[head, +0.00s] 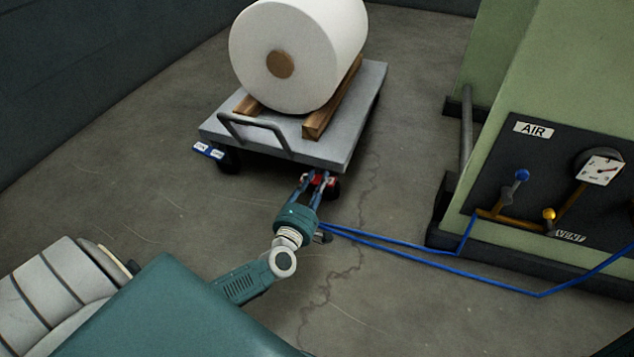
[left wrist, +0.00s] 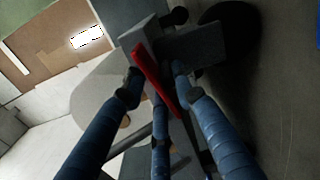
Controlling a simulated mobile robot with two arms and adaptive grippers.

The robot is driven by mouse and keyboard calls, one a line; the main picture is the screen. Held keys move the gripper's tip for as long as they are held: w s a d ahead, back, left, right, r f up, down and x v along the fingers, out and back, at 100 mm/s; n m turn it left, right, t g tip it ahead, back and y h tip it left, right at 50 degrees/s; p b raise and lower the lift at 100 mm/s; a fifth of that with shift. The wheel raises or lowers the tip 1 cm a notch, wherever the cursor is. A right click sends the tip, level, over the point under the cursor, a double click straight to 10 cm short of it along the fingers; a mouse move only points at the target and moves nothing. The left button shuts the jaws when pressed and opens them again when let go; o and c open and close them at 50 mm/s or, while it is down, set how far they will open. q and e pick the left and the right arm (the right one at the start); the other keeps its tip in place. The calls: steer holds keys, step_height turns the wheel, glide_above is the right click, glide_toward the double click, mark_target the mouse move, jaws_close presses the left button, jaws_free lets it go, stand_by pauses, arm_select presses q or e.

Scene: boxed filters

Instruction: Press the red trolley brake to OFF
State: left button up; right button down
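The grey trolley (head: 345,147) stands in the upper middle of the head view with a handle bar at its front. The red brake (head: 322,181) is low under its front right corner, partly hidden by my left gripper (head: 309,183). In the left wrist view the brake is a slanted red bar (left wrist: 155,78) on a grey block. The blue fingers of my left gripper (left wrist: 155,85) are spread, with the red bar just beyond and between their tips. I cannot tell whether they touch. My right gripper is not in view.
A large white roll (head: 320,75) lies on wooden beams on the trolley. Blue hoses (head: 410,249) run right from near my left gripper towards the dark AIR panel (head: 505,160). The floor left is clear.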

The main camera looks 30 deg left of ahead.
arm_select(q)
steer(key=shift+p, duration=0.3)
jaws_close()
steer(key=m+p, duration=0.3)
steer(key=shift+d+r, duration=0.15)
steer(key=shift+r, duration=0.05)
steer(key=shift+f+m+p, duration=0.25)
steer(key=shift+m+p, duration=0.25)
steer(key=shift+m, duration=0.4)
steer(key=shift+f, duration=0.1)
steer(key=o, duration=1.2)
jaws_free()
steer(key=shift+c, duration=0.2)
steer(key=shift+s+d, duration=0.1)
steer(key=v, duration=1.1)
steer(key=shift+s, duration=0.35)
